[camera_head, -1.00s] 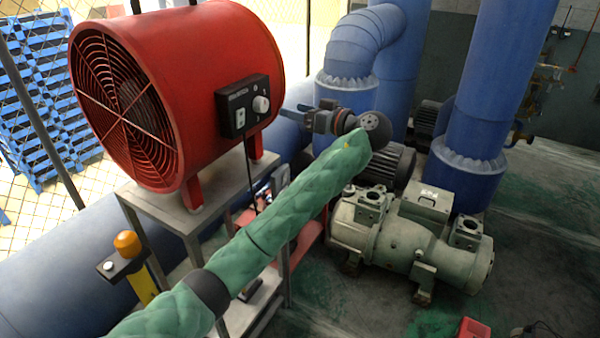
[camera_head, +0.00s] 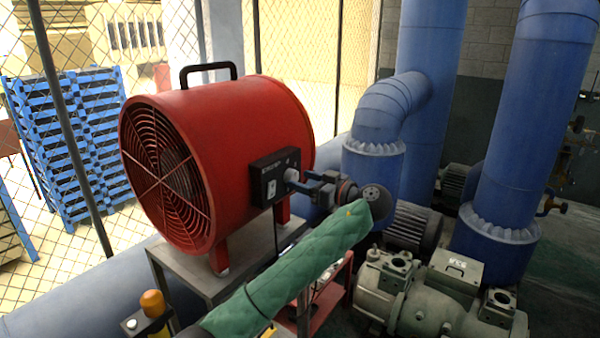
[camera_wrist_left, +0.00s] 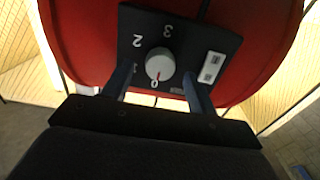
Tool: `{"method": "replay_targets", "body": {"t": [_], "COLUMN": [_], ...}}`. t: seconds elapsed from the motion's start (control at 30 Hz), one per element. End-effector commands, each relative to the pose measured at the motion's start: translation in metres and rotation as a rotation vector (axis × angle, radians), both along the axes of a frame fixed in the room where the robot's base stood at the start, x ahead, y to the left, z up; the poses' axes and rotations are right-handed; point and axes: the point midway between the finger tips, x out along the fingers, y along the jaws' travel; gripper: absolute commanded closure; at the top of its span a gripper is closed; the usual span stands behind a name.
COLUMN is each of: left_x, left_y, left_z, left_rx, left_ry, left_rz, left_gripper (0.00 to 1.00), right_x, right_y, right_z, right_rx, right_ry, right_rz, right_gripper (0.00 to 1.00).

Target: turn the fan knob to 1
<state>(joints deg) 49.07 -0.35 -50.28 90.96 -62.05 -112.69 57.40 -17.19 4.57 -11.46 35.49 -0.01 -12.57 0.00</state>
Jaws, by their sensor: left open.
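A red drum fan (camera_head: 235,140) stands on a grey metal stand, with a black control box (camera_head: 270,177) on its right side. The box's round white knob (camera_wrist_left: 160,64) shows in the left wrist view, with marks 0, 1, 2 and 3 around it. The knob's red pointer line is toward the 0. My left gripper (camera_wrist_left: 160,85) is open, its two fingers on either side of the knob and apart from it in that view. In the head view my left gripper (camera_head: 301,186) is right at the knob, partly hiding it. My right gripper is not in view.
A white switch (camera_wrist_left: 211,67) sits on the box beside the knob. An orange-topped post (camera_head: 153,305) stands in front of the stand (camera_head: 180,275). Blue pipes (camera_head: 385,115) and a green-grey compressor (camera_head: 440,300) are to the right. A wire fence is behind.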

Motion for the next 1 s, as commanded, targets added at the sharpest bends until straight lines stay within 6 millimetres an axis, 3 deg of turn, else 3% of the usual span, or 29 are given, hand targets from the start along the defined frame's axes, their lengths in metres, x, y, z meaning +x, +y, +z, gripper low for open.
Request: {"method": "replay_targets", "body": {"t": [0.13,0.53,0.57,0.7,0.8,1.0], "left_x": [0.007,0.011,0.011,0.011,0.011,0.011], "left_y": [0.01,0.015,0.015,0.015,0.015,0.015], "left_z": [0.001,-0.001,-0.001,-0.001,-0.001,-0.002], "left_rx": [0.001,-0.001,0.0,0.0,0.0,0.002], "left_ry": [0.0,0.001,0.0,0.0,0.0,0.002], "left_rz": [0.001,0.0,0.0,0.0,0.0,0.0], "left_gripper": [0.42,0.42,0.44,0.71,0.86,0.86], "right_x": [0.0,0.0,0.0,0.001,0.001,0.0], "right_y": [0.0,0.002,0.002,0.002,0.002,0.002], "right_z": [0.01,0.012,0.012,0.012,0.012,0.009], "right_rx": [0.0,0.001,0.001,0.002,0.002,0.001], "right_ry": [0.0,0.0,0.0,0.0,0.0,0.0], "right_rz": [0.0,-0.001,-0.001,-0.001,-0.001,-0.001], "right_gripper": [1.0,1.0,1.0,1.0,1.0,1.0]}}
